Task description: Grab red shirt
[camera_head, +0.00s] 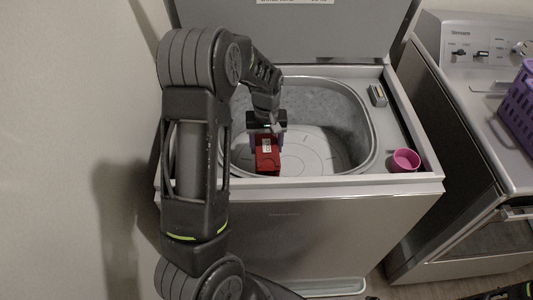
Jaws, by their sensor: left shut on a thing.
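The red shirt (267,158) is a small red bundle with a pale label, inside the open tub of the topload washer (300,215). My left arm reaches in over the tub from the left. My left gripper (266,136) points down into the tub and is shut on the red shirt at its upper end. The fingertips are mostly hidden by the gripper body and the cloth. I cannot tell whether the shirt touches the tub floor. My right gripper is not in view; a dark piece at the bottom right corner is unclear.
The washer lid (290,30) stands open at the back. A pink cup (404,160) sits on the washer's right front rim. A second machine (470,110) stands at the right with a purple basket (520,105) on it. A wall (70,120) is close on the left.

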